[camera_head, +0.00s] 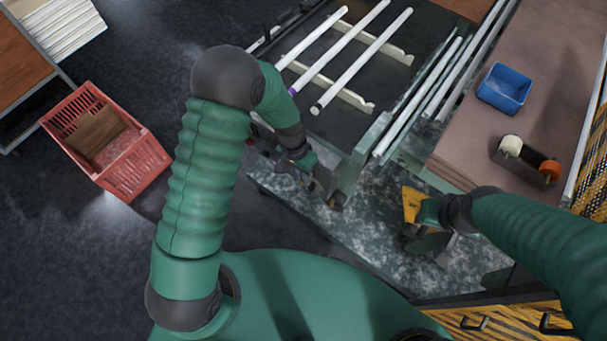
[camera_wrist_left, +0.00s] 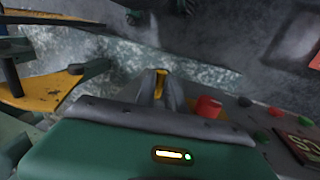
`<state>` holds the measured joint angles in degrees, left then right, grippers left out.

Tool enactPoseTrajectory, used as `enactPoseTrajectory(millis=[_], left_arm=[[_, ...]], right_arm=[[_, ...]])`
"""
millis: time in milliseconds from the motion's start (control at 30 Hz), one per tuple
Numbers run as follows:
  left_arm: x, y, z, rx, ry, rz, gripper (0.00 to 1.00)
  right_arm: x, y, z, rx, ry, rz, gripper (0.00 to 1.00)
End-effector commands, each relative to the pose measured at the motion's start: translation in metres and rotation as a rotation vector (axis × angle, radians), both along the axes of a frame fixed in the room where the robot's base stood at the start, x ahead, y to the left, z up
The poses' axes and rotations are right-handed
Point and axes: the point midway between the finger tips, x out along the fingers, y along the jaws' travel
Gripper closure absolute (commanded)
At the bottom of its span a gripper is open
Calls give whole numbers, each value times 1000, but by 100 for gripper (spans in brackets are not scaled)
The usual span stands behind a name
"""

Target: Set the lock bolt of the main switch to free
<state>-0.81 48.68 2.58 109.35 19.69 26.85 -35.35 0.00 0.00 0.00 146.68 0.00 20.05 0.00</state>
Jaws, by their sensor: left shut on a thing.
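My left gripper (camera_head: 313,186) is low at the near end of the machine, beside the speckled bench top. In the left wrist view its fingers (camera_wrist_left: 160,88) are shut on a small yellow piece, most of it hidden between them. This piece may be the lock bolt; its setting cannot be read. A red knob (camera_wrist_left: 208,107), perhaps the main switch, stands just right of the fingers, apart from them. My right gripper (camera_head: 432,240) is low over the speckled bench, near a yellow part (camera_head: 412,203); its fingers are too unclear to judge.
A panel with green (camera_wrist_left: 260,136) and red (camera_wrist_left: 275,112) buttons and a display (camera_wrist_left: 301,146) lies right of the fingers. Glass tubes (camera_head: 360,62) lie on the dark machine top. A red crate (camera_head: 150,160) stands on the floor; a blue bin (camera_head: 504,89) is on the brown table.

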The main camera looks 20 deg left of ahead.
Motion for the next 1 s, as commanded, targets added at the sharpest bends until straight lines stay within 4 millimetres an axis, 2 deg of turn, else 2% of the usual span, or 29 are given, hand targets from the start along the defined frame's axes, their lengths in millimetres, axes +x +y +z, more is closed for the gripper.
enactPoseTrajectory(millis=[67,300,567,600,733,1000], left_arm=[[3,-4,2,0,-13,0,100],[-8,-36,3,-2,-12,-1,100],[-8,-38,3,-2,-14,2,100],[-7,-38,3,-2,-14,2,82],[-9,-38,2,-2,-11,1,65],[-11,-37,1,-1,-6,1,64]], right_arm=[[0,0,1,0,0,0,66],[0,0,4,0,0,0,66],[0,0,4,0,0,0,66],[0,0,4,0,0,0,66],[0,0,4,0,0,0,66],[0,0,4,0,0,0,66]])
